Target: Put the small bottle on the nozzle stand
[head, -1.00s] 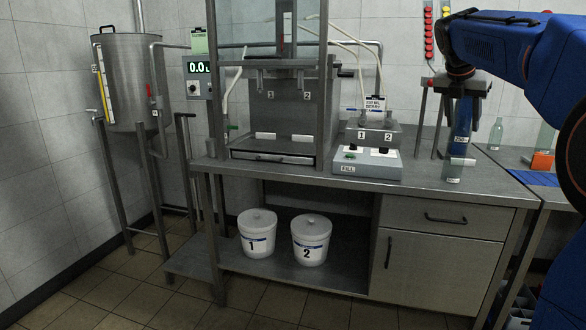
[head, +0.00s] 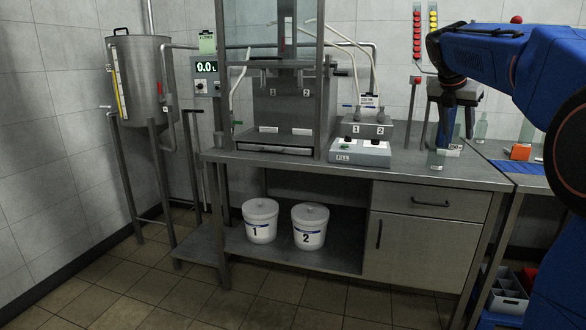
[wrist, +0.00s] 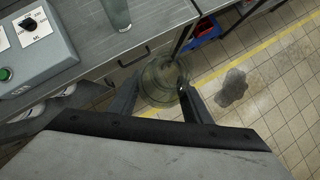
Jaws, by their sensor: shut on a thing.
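My gripper (wrist: 158,98) is shut on a clear greenish glass bottle (wrist: 162,80), seen from above between the two fingers in the wrist view. In the head view my gripper (head: 455,138) points down over the right part of the bench, and the held bottle (head: 455,149) shows faintly with a small label. Another clear bottle (head: 437,160) stands on the bench just left of it.
A framed press cabinet (head: 285,105) stands left of the nozzle stand. Tubes hang above the stand. More glassware (head: 481,128) and an orange block (head: 520,151) are at the right. Two white buckets (head: 260,220) are on the lower shelf. Bench between stand and bottle is clear.

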